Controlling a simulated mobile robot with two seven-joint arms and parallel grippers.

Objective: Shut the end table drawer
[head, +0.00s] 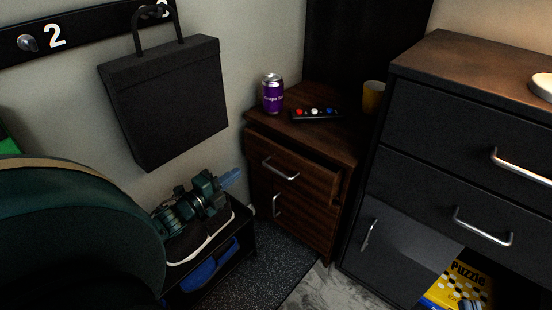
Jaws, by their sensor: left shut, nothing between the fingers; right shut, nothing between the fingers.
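The end table (310,138) is dark brown wood and stands in the corner between the wall and a black dresser. Its upper drawer (300,176) sticks out a little past the front, with a silver bar handle (280,169). Below it is a door with another silver handle (277,206). My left gripper (231,178) is teal with blue fingers, shut and empty. In the picture it is left of the drawer front, over the shoe rack, and appears apart from the drawer. My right gripper is not in view.
The black dresser (450,125) is close on the right, with a puzzle box (459,287) low down. A shoe rack (247,240) stands left; a black bag (170,100) hangs above.

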